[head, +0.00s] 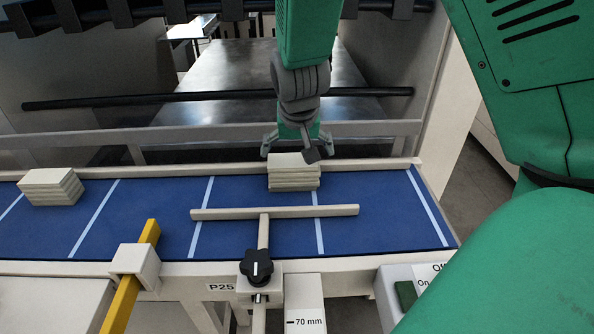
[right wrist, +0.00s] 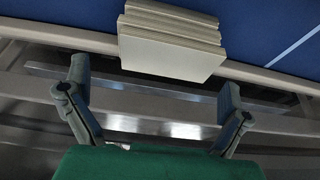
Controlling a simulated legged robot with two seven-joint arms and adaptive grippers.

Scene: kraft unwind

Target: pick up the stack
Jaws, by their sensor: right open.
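A stack of flat, cream-coloured pieces (head: 293,182) lies on the blue belt, right of the middle, near the belt's far edge. My right gripper (head: 297,150) hangs at the far side of this stack with its fingers spread. In the right wrist view, the stack (right wrist: 170,52) lies beyond the fingertips of my open right gripper (right wrist: 154,90), and nothing is between the fingers. I cannot tell whether a finger touches the stack. A second similar stack (head: 51,187) lies at the left of the belt. My left gripper is not in view.
The blue belt (head: 150,225) has pale cross stripes and a raised far rail. A T-shaped cream bar (head: 275,212) with a black knob (head: 257,267) reaches over the belt in front of the stack. A yellow bar (head: 131,276) stands at the near left. A dark horizontal bar (head: 180,99) lies behind.

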